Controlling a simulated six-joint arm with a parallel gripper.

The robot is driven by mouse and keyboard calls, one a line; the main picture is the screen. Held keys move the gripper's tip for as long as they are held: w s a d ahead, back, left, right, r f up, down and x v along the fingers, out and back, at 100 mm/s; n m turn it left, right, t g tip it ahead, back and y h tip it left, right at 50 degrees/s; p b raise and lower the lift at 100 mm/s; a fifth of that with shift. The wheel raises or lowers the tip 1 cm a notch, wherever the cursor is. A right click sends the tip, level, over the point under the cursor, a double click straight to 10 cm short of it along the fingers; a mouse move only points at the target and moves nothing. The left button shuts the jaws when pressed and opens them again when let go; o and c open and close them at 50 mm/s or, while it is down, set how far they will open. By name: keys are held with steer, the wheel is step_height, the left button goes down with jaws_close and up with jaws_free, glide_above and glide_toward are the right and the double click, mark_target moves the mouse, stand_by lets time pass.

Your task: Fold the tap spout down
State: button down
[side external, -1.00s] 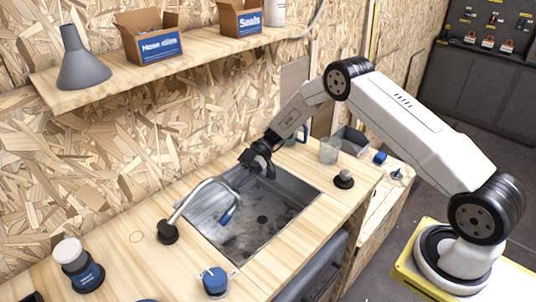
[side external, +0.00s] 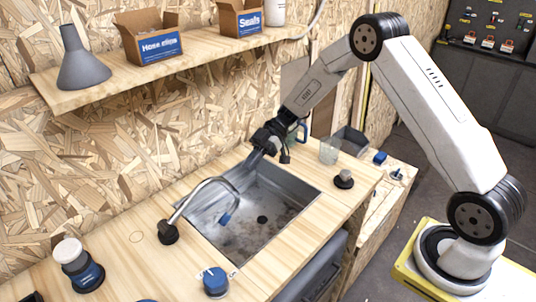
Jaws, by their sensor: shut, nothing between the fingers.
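The tap spout (side external: 198,193) is a pale bent tube rising from a dark round base (side external: 168,232) on the wooden counter, left of the sink.
A clear cup (side external: 329,151) and a dark knob (side external: 343,180) stand right of the sink. A shelf (side external: 190,52) with boxes hangs above.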

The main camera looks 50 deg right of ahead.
steer(key=s+r, duration=0.4)
steer(key=s, duration=0.5)
steer(key=shift+d, duration=0.35)
steer(key=shift+s, duration=0.1)
steer(key=s+d+f+m+t+h, duration=0.1)
steer(key=s+m+t+h, duration=0.1)
steer(key=s+m+h, duration=0.2)
steer(key=s+d+f+m+t+h, duration=0.1)
steer(key=s+d+m+h, duration=0.1)
steer(key=s+m+h, duration=0.3)
steer(key=shift+d+f+m+t+h, duration=0.35)
steer(key=shift+m+h, duration=1.85)
steer(key=shift+m, duration=2.1)
steer(key=shift+s, duration=0.1)
